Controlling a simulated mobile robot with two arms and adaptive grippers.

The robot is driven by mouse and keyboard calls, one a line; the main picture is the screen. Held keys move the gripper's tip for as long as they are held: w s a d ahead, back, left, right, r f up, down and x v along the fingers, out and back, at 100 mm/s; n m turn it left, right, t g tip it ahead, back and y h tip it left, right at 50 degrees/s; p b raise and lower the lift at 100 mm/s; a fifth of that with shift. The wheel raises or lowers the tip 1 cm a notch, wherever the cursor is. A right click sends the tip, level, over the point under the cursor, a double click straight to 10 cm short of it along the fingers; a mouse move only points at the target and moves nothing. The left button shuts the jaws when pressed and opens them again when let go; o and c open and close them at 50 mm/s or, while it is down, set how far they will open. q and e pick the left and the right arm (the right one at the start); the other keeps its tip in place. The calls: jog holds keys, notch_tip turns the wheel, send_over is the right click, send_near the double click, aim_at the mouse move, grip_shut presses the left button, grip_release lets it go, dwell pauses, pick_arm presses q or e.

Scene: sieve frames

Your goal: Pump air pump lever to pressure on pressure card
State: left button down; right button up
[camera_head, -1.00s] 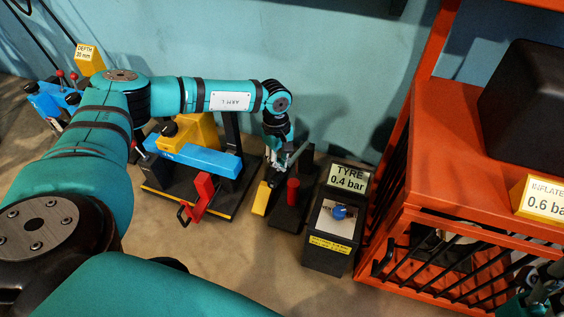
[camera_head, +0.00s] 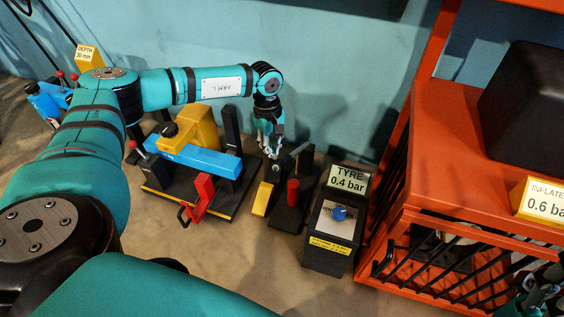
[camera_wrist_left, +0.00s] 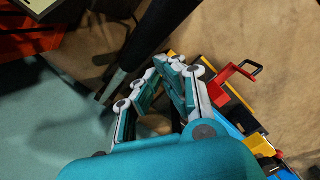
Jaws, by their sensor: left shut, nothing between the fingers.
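The air pump has a black base (camera_head: 287,216), a red cylinder (camera_head: 292,191) and a dark grey-green lever (camera_head: 301,149) slanting up to the right. My left gripper (camera_head: 272,152) is shut and empty, pointing down just left of the lever. In the left wrist view, its closed fingertips (camera_wrist_left: 172,64) are beside a thick dark bar (camera_wrist_left: 150,35), seemingly the lever; contact is unclear. The gauge box (camera_head: 328,253) carries a "TYRE 0.4 bar" sign (camera_head: 347,180). The pressure card (camera_head: 544,198) reads "INFLATE", 0.6 bar. A teal-and-black part of my right gripper (camera_head: 540,292) shows at the lower right.
Left of the pump stands a fixture with a blue bar (camera_head: 205,158), a red crank piece (camera_head: 200,198) and a black post. An orange barred crate (camera_head: 430,218) stands close right of the gauge box. The blue wall is behind. The floor in front is clear.

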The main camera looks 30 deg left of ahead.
pick_arm(q)
notch_tip(320, 180, up, 9)
jog(key=a, duration=0.1)
jog(key=shift+w, duration=0.1)
dwell(0.8)
